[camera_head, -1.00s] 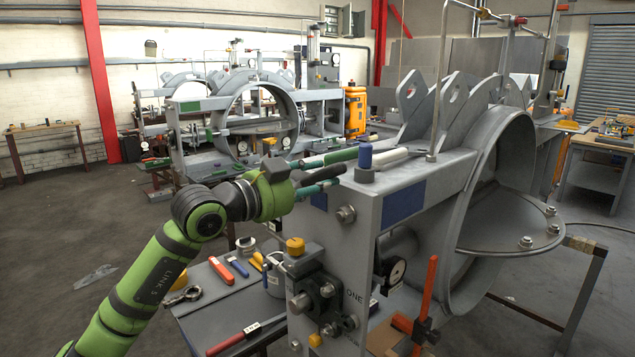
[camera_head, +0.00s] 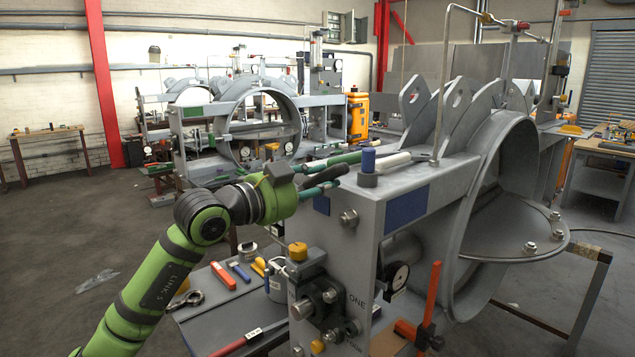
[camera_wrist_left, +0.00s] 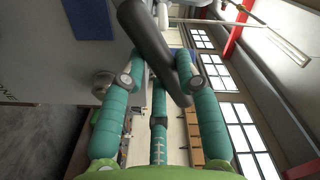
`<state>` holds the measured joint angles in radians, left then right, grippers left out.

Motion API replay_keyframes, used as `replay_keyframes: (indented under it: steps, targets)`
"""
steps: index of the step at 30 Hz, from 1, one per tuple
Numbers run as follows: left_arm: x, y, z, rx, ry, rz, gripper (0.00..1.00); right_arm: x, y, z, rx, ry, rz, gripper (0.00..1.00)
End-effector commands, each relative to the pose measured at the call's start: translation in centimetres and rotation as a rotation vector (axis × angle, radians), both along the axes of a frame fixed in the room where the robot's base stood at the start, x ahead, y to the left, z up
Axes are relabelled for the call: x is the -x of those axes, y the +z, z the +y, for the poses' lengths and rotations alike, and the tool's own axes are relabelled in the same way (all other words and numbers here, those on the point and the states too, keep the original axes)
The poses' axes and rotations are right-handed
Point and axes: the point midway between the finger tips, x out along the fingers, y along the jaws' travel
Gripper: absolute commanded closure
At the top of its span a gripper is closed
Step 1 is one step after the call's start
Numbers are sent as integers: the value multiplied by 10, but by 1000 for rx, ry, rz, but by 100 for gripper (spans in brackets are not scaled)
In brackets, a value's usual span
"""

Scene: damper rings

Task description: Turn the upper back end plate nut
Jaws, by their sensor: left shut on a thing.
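My left gripper (camera_head: 330,178) has teal fingers and is at the upper left corner of the grey end plate (camera_head: 345,265). In the left wrist view the gripper (camera_wrist_left: 160,85) is shut on a dark bar (camera_wrist_left: 150,45), which runs slantwise between its fingers. The bar (camera_head: 328,170) also shows in the head view. A silver nut (camera_head: 348,218) sits on the upper plate face, just below and right of the fingers. It shows left of the fingers in the left wrist view (camera_wrist_left: 103,83). I cannot tell whether the bar touches a nut. My right gripper is not in view.
A blue knob (camera_head: 368,160) stands on the frame's top beside a white rod (camera_head: 393,161). Below, a bench (camera_head: 205,330) holds several tools. An orange lever (camera_head: 432,295) stands at the plate's right. Open floor is at left.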

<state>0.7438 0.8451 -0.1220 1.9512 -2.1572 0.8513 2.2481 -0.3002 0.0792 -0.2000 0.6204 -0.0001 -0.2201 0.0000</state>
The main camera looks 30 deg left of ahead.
Motion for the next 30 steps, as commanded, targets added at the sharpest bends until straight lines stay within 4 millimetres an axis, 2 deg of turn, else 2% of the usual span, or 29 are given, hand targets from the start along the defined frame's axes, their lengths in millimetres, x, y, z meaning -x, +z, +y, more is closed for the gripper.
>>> replay_keyframes:
  steps: [5,30]
  targets:
    - [-1,4,-2,-13,29,10,100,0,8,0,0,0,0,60]
    - [6,2,1,-13,32,13,100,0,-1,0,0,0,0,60]
